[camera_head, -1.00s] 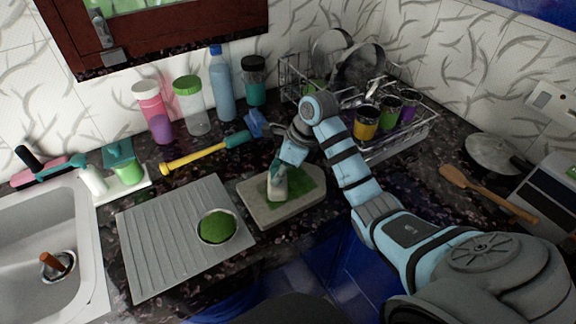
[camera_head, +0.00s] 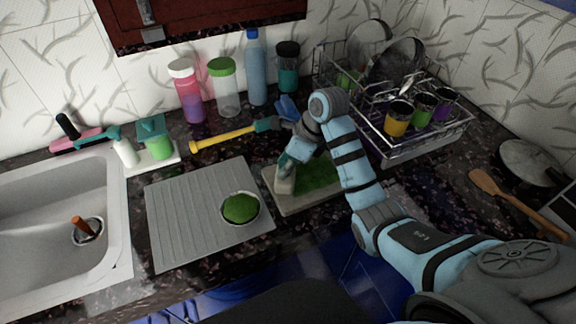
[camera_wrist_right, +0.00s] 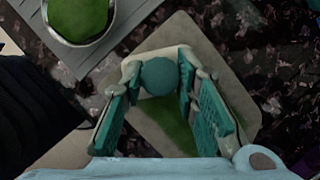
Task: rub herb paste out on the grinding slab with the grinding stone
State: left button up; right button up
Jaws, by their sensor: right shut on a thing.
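The grinding slab (camera_head: 287,207) is a pale board lying on the dark counter, with a green smear of herb paste (camera_head: 318,177) across it. My right gripper (camera_head: 291,161) is shut on the pale grinding stone (camera_head: 284,182), at the slab's left side. In the right wrist view the gripper (camera_wrist_right: 160,88) has its fingers either side of a round teal knob (camera_wrist_right: 160,76) above the stone. Green paste (camera_wrist_right: 170,125) shows on the slab between the fingers. Stone-to-slab contact is hidden. My left gripper is not in view.
A bowl of green paste (camera_head: 240,208) stands on the grey ridged drainboard (camera_head: 190,215), left of the slab. A yellow-handled tool (camera_head: 222,139) lies behind. A dish rack (camera_head: 420,145) stands behind right. The sink (camera_head: 45,220) is at left.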

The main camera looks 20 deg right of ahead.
jog(key=shift+w+b, duration=0.3)
jog(key=shift+w, duration=0.15)
jog(key=shift+d+b, duration=0.3)
jog(key=shift+d, duration=2.35)
jog(key=shift+d+b, duration=1.4)
jog(key=shift+d, duration=3.55)
pick_arm(q)
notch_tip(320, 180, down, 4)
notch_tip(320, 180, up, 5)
jog(key=p, duration=0.5)
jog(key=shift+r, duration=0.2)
pick_arm(e)
notch_tip(320, 180, up, 6)
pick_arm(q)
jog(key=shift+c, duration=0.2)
pick_arm(e)
jog(key=shift+w, duration=0.1)
